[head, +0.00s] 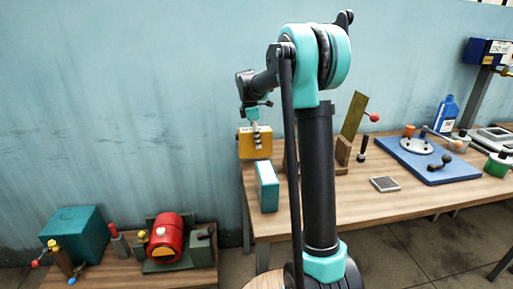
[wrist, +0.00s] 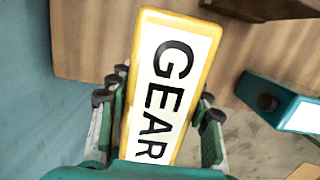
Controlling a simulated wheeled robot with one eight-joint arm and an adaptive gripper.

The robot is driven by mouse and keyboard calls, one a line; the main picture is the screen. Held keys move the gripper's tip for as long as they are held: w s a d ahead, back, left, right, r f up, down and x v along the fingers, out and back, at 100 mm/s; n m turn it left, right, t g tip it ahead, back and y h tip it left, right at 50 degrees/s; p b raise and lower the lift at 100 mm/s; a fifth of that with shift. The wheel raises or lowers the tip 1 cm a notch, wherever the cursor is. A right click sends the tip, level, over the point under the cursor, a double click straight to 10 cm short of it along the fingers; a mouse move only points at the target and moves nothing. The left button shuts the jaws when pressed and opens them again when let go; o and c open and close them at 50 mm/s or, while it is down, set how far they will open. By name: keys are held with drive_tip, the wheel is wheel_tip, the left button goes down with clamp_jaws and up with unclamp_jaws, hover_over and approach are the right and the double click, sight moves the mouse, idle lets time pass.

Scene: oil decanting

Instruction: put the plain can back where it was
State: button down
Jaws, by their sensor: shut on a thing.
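My gripper (head: 254,127) is shut on a yellow can (head: 255,144) at the table's left back end. In the wrist view the can (wrist: 170,90) has a white label reading GEAR, with my fingers (wrist: 160,95) along both its sides. Whether its base touches the table is unclear. A teal can (head: 267,187) with a blank white face stands upright at the table's left edge, in front of the yellow one. The wrist view shows this teal can (wrist: 280,104) at right, with a dark cap, apart from my gripper.
The wooden table (head: 320,203) has a small dark square plate (head: 384,184) and a blue board (head: 408,166) with fittings. A blue bottle (head: 446,114) stands behind. A lower bench at left holds a red drum (head: 168,238) and a teal box (head: 75,232). My arm hides the table's middle.

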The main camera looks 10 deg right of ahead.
drive_tip(key=shift+f, duration=1.85)
drive_tip(key=c, duration=0.7)
unclamp_jaws()
drive_tip(key=shift+f, duration=0.1)
drive_tip(key=r, duration=0.4)
drive_tip(key=a+r, duration=0.1)
drive_tip(key=r, duration=0.7)
drive_tip(key=shift+a, duration=0.4)
